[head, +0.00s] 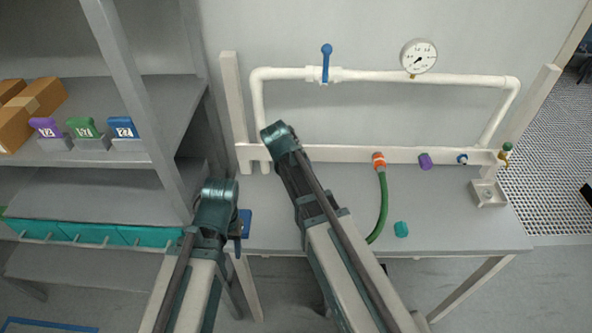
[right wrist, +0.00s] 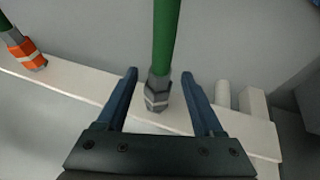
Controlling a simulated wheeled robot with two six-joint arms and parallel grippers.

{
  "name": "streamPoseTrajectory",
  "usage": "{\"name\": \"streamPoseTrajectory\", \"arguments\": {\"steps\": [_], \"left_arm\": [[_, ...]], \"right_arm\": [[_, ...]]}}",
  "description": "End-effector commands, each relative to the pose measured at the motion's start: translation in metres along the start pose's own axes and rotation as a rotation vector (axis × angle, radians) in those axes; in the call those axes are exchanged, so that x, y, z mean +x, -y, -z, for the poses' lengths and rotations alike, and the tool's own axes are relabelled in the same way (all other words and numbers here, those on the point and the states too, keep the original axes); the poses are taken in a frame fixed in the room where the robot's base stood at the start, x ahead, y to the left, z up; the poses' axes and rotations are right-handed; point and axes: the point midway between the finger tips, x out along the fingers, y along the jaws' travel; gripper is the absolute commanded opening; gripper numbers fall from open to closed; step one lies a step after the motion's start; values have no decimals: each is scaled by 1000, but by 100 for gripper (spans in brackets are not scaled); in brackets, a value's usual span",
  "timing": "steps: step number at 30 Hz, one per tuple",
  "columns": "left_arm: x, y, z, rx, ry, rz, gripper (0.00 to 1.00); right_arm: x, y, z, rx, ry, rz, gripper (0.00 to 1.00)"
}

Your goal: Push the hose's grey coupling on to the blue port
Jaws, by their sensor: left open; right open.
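The blue port (head: 462,158) is at the right of the white rail. The green hose (head: 383,205) hangs from an orange fitting (head: 379,160) on that rail and passes behind my right arm. In the right wrist view, the hose's grey coupling (right wrist: 158,95), with a pale band, lies between the open fingers of my right gripper (right wrist: 166,85), with gaps on both sides. My right gripper (head: 279,134) hides that end in the head view. Whether the coupling is seated on something, I cannot tell. My left gripper (head: 219,190) is open near the table's left edge.
A purple port (head: 425,161) sits between the orange fitting and the blue port. A brass tap (head: 505,156) and small box (head: 488,194) are at the right end. A teal piece (head: 401,229) lies on the table (head: 450,225). A shelf (head: 110,190) stands left.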

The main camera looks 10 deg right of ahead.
Motion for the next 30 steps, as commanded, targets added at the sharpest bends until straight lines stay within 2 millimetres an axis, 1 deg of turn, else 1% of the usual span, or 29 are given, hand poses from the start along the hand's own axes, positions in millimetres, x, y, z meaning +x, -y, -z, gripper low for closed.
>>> {"name": "streamPoseTrajectory", "arguments": {"steps": [1,3,12,17,21,24,28,29,30], "left_arm": [[4,0,0,0,0,0,50],[4,0,0,0,0,0,50],[4,0,0,0,0,0,50],[4,0,0,0,0,0,50],[4,0,0,0,0,0,50],[4,0,0,0,0,0,50],[4,0,0,0,0,0,50],[4,0,0,0,0,0,50],[4,0,0,0,0,0,50]], "right_arm": [[4,0,0,0,0,0,69],[5,0,0,0,0,0,69],[5,0,0,0,0,0,69],[5,0,0,0,0,0,40],[5,0,0,0,0,0,15],[5,0,0,0,0,0,0],[5,0,0,0,0,0,0],[5,0,0,0,0,0,28],[5,0,0,0,0,0,20]]}}
